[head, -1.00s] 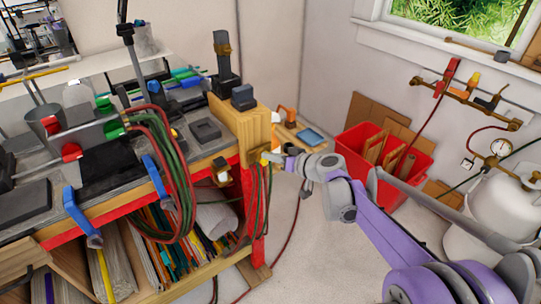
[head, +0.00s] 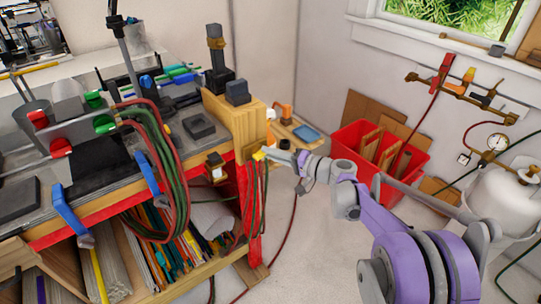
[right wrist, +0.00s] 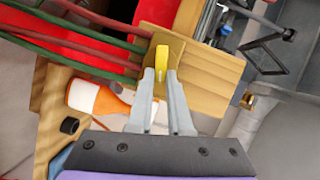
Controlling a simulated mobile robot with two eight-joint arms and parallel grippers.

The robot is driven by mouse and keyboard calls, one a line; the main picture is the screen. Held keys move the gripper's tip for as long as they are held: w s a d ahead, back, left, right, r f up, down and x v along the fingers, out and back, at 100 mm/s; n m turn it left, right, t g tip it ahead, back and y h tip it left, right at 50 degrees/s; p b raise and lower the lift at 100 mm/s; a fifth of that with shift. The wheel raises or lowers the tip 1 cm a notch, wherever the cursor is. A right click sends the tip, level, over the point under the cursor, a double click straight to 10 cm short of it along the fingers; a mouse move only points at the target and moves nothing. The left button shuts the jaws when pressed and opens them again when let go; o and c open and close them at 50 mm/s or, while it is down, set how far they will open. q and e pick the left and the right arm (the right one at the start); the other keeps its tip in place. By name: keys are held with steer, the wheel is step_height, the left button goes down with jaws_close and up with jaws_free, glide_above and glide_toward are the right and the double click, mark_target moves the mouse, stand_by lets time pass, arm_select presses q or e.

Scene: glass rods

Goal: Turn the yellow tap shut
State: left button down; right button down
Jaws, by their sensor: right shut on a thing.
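The yellow tap (head: 259,155) is at the end of the wooden bench, beside the hanging red and green hoses. In the right wrist view, its yellow handle (right wrist: 162,57) stands against a wooden block, with its lower end between my fingertips. My right gripper (head: 275,156) reaches in from the right and is shut on this handle. The right wrist view shows both fingers (right wrist: 161,76) on either side of the handle. The tap's body is mostly hidden. My left gripper is not in view.
Red and green hoses (head: 178,185) hang close to the tap. An orange-and-white bottle (right wrist: 98,101) is close to the fingers in the wrist view. A red crate (head: 347,138) stands behind my right arm. Wall taps (head: 468,75) are far right. Floor below the arm is clear.

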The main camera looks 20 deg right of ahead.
steer(key=shift+f+m+t+y+b, duration=0.35)
steer(key=shift+m+b, duration=0.15)
steer(key=shift+m, duration=0.6)
steer(key=c, duration=0.8)
jaws_free()
steer(key=shift+c, duration=0.2)
steer(key=v, duration=1.1)
steer(key=shift+w, duration=0.1)
